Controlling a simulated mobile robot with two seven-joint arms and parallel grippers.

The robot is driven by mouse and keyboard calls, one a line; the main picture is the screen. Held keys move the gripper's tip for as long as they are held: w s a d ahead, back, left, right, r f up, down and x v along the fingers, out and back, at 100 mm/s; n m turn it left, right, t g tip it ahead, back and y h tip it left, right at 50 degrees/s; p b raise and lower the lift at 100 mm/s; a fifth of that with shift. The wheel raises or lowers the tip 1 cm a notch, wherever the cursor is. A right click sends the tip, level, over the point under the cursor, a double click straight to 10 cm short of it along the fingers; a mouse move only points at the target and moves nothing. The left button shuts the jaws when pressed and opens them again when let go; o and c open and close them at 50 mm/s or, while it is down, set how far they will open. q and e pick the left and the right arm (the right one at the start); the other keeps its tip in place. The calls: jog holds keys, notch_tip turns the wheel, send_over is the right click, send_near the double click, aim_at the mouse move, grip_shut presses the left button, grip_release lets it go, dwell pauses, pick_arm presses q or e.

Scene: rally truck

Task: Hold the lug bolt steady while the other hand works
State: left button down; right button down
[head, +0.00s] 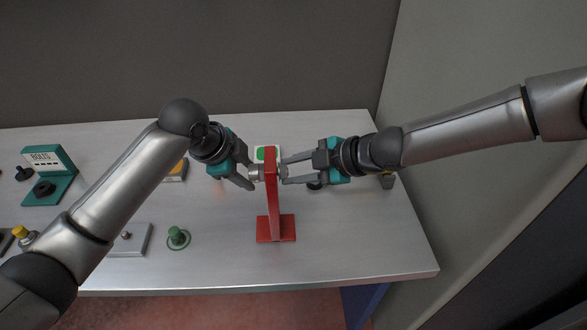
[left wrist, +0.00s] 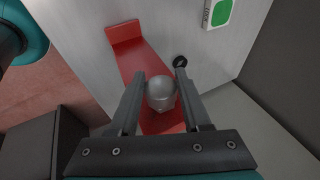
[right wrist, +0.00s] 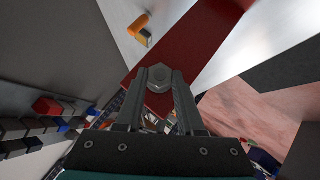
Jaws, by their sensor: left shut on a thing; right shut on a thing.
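A red upright stand (head: 271,205) rises from a flat red base on the bench, with silver hardware at its top on both faces. My left gripper (head: 252,177) is shut on a round silver piece (left wrist: 161,93) on the stand's left face. My right gripper (head: 284,172) is shut on a grey hexagonal piece (right wrist: 158,79) with a round centre, on the right face. The red plate stands between the two grippers. I cannot tell which piece is the lug bolt's head, and any shank inside the plate is hidden.
The bench (head: 350,235) is clear at the front right. A green-marked white card (head: 266,153) lies behind the red stand. A wall closes the right side.

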jog(key=shift+s+a, duration=0.2)
jog(key=shift+a, duration=0.05)
jog(key=c, duration=0.5)
grip_release()
jog(key=shift+c, duration=0.2)
jog(key=shift+w, duration=0.1)
jog(key=shift+d+r, duration=0.1)
jog(key=shift+d, duration=0.05)
jog(key=shift+d+r, duration=0.15)
jog(key=shift+v, duration=3.45)
